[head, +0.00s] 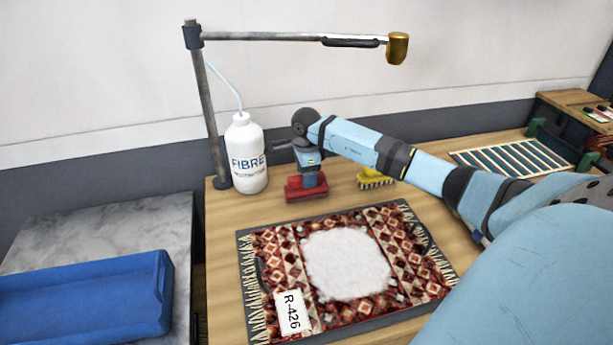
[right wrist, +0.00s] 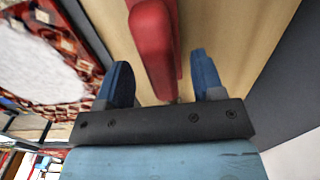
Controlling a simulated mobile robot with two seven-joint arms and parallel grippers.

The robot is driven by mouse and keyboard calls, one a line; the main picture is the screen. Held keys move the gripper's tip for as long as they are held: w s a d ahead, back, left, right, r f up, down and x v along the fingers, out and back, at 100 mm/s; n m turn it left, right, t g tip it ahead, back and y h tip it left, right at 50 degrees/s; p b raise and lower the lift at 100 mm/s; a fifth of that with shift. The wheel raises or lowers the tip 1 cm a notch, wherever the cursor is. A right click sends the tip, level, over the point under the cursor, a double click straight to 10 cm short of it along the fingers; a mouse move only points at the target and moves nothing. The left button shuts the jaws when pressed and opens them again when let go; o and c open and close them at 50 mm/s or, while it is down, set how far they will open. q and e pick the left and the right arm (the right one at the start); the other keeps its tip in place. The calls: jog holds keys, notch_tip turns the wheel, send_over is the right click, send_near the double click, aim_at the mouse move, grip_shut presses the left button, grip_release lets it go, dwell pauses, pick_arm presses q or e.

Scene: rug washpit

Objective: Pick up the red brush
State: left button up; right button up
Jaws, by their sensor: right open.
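The red brush (head: 306,188) lies on the wooden table behind the patterned rug (head: 270,260), near the white bottle. My right gripper (head: 310,178) points down at the brush from above and partly covers it. In the right wrist view the fingers of my right gripper (right wrist: 160,60) are apart. The red brush (right wrist: 155,45) shows between and beyond them, with no visible grip on it. Whether a finger touches the brush I cannot tell. My left gripper is out of view.
A white FIBRE bottle (head: 246,155) stands left of the brush, beside a lamp post (head: 207,110). A yellow brush (head: 375,179) lies to the right, behind my right arm. A slatted rack (head: 510,157) is farther right. A blue tray (head: 90,295) sits at the left.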

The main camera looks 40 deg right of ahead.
grip_shut()
dwell(0.3)
notch_tip(320, 180, up, 10)
jog(key=shift+b, duration=0.35)
jog(key=c, duration=0.8)
grip_release()
jog(key=shift+c, duration=0.6)
